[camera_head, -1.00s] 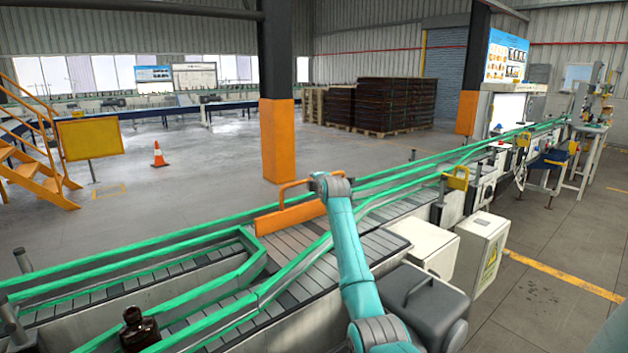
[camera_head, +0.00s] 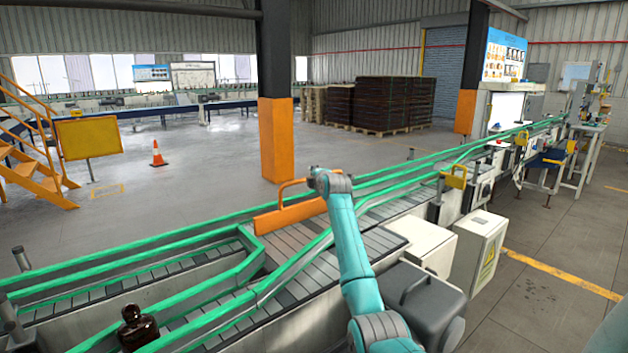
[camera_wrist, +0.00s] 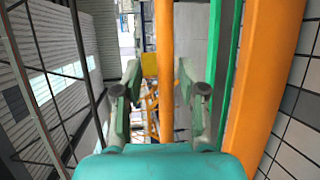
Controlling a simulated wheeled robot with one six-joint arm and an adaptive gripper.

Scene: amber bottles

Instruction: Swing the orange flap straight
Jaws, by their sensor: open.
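The orange flap (camera_head: 285,217) is a long low panel standing on edge over the conveyor, with a raised orange handle bar (camera_head: 290,184) along its top. In the wrist view the flap (camera_wrist: 268,75) runs down the right side, and its handle bar (camera_wrist: 165,55) passes between my two fingers. My gripper (camera_wrist: 161,90) is open, with a finger on each side of the bar and a visible gap to it. In the head view my wrist is at the right end of the handle, and the fingers are hidden there.
Green guide rails (camera_head: 200,237) run along both sides of the grey slatted conveyor (camera_head: 150,300). A dark amber bottle (camera_head: 138,330) stands on the near lane at lower left. White boxes (camera_head: 478,250) stand to the right of my arm. The floor beyond the conveyor is open.

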